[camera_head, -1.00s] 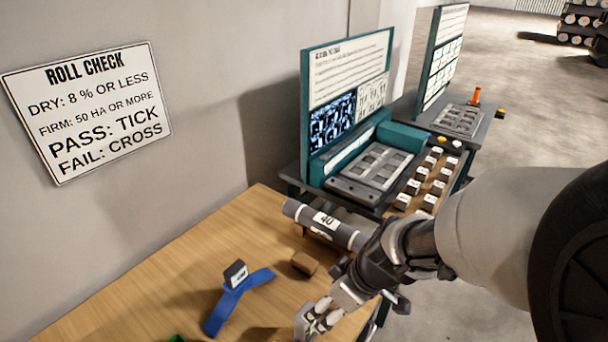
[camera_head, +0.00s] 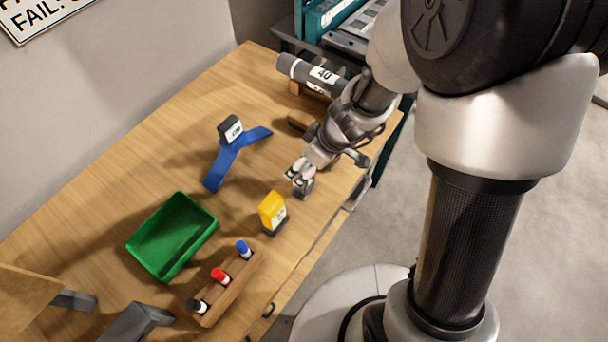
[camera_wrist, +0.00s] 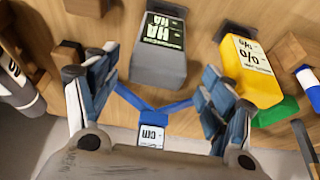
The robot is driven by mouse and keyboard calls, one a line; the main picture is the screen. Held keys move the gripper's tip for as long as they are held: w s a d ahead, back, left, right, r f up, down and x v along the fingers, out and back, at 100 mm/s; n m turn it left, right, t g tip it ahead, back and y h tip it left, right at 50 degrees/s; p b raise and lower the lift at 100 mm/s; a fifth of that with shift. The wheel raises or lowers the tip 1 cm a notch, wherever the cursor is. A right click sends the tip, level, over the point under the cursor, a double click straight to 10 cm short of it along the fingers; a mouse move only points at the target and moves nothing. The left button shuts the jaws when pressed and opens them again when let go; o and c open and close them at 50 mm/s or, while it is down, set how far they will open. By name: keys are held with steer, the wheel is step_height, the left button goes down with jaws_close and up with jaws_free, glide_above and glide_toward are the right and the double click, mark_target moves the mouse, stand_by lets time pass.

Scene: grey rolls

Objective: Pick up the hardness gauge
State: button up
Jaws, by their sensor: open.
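The hardness gauge (camera_wrist: 160,50) is a grey block with a dark, lit display reading HA. In the wrist view it lies just beyond and between my open fingers, with space on both sides. My gripper (camera_wrist: 155,80) is empty. In the head view my gripper (camera_head: 300,180) is low over the table, close to its right edge; I cannot clearly make out the grey gauge there.
A yellow meter marked % (camera_head: 272,212) stands close to my gripper. A blue stand (camera_head: 222,170) carries a small block (camera_head: 230,129). A green tray (camera_head: 172,235), a wooden pen holder (camera_head: 232,290) and a grey roll (camera_head: 318,75) are on the table (camera_head: 130,175).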

steer(key=x, duration=0.1)
steer(key=b+x, duration=0.1)
steer(key=x, duration=0.2)
steer(key=shift+d+f+b, duration=0.2)
steer(key=shift+b, duration=0.1)
steer(key=shift+c, duration=0.4)
steer(key=c, duration=1.3)
steer(key=shift+o, duration=0.2)
steer(key=shift+r, duration=0.1)
step_height(320, 180, up, 20)
steer(key=p, duration=1.1)
